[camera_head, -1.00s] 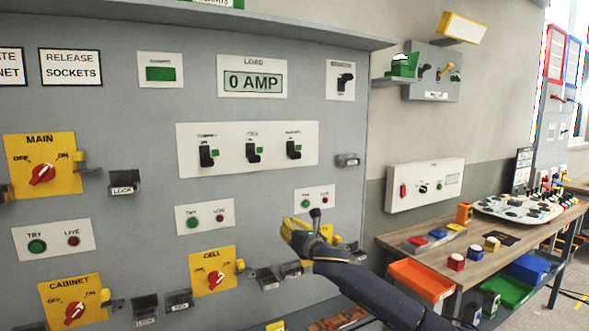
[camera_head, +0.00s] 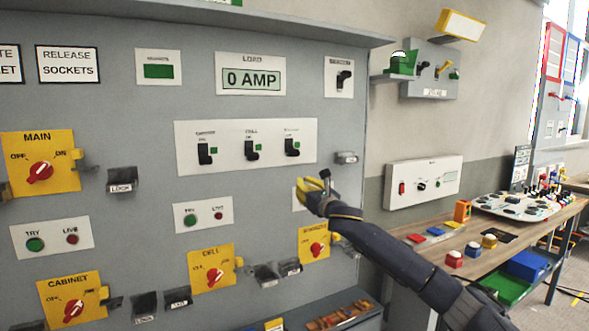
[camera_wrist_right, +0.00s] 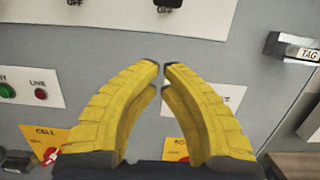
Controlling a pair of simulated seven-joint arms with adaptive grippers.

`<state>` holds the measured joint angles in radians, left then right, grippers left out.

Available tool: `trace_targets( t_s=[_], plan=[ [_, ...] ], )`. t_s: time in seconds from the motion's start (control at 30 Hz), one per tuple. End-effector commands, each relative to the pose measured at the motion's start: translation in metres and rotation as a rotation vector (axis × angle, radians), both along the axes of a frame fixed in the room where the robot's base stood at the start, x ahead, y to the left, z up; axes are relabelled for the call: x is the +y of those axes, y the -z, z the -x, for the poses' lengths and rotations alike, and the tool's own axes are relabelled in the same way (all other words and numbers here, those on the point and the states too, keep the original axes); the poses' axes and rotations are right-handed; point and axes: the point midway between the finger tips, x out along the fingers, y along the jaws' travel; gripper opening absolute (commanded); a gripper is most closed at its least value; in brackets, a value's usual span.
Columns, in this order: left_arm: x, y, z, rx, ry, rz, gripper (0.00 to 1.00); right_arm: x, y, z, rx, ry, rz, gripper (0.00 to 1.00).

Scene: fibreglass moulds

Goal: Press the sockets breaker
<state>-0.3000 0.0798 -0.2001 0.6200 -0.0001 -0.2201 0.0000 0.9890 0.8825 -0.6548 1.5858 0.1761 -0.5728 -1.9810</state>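The sockets breaker (camera_head: 292,147) is the rightmost of three black switches on a white plate (camera_head: 245,165) on the grey panel. A green square shows beside it. In the right wrist view the breaker (camera_wrist_right: 168,4) is cut off by the top edge. My right gripper (camera_head: 306,188) is below the breaker, apart from it, in front of a small TRY/LIVE plate that it partly hides. In the wrist view its yellow fingertips (camera_wrist_right: 162,66) nearly meet, with nothing between them. My left gripper is not in view.
The load display (camera_head: 251,79) reads 0 AMP. The yellow sockets isolator (camera_head: 314,243) is below my right gripper. A tag holder (camera_head: 346,158) juts out right of the breaker plate. A workbench (camera_head: 480,240) with bins stands at the right.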

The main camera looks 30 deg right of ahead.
Motion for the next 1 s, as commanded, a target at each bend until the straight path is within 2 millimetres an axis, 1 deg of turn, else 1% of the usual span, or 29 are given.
trace_targets(
  t_s=[0.17, 0.7, 0.93, 0.97, 1.0],
  plan=[
    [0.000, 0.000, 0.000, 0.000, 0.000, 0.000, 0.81, 0.001, -0.002, -0.010, -0.001, -0.001, -0.003, 0.00],
    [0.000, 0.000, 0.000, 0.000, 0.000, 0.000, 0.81, 0.000, -0.016, -0.079, 0.000, 0.000, -0.003, 0.00],
    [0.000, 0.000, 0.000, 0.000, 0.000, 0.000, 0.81, 0.000, -0.019, -0.098, 0.000, 0.000, -0.002, 0.00],
    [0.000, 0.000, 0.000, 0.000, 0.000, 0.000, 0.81, -0.001, -0.020, -0.099, -0.001, 0.001, -0.002, 0.00],
    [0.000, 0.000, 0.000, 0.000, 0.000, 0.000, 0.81, -0.001, -0.026, -0.095, -0.003, 0.000, -0.001, 0.00]
  ],
)
